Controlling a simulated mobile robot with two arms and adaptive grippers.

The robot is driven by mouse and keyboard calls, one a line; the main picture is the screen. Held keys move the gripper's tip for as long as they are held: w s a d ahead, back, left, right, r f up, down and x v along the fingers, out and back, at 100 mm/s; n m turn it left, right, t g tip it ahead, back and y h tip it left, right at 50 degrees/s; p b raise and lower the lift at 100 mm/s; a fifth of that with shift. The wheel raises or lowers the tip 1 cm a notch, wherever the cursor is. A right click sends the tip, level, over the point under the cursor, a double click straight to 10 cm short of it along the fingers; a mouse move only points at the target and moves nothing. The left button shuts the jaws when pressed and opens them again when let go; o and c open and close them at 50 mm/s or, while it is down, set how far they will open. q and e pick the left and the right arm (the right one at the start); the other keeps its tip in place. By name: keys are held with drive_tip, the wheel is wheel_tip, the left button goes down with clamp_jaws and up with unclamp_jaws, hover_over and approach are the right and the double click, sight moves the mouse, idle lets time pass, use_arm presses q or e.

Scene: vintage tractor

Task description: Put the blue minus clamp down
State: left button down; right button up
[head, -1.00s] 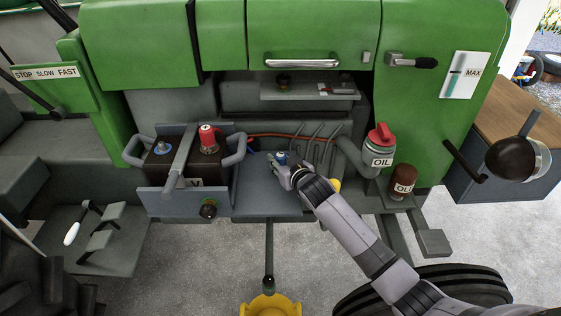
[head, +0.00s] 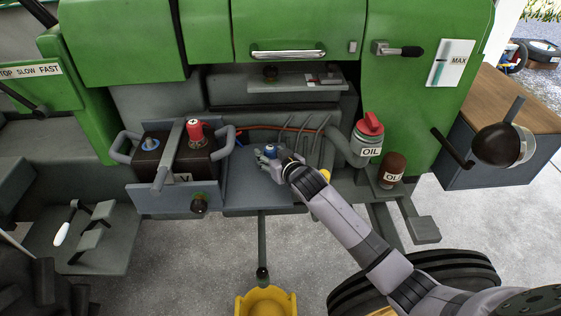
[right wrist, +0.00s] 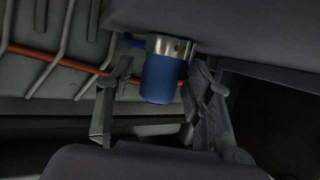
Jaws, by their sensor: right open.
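The blue minus clamp (head: 270,151) stands on the grey-blue tray (head: 243,186) right of the battery (head: 175,165). In the right wrist view the clamp (right wrist: 165,75) shows a blue body and a metallic band at the tray end. My right gripper (head: 276,163) is open around it. In the right wrist view its fingers (right wrist: 158,98) stand one on each side; a gap shows at the left finger, while the right one is close to the clamp, and contact there is unclear. My left gripper is not in view.
The battery carries a red cap (head: 195,132) and a blue-marked post (head: 150,143). An orange cable (head: 268,127) runs behind the tray. The oil can (head: 367,140) and a brown jar (head: 392,168) stand to the right. A yellow funnel-like container (head: 266,303) is below.

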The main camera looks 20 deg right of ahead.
drive_tip(key=v, duration=1.1)
drive_tip(key=shift+s, duration=0.1)
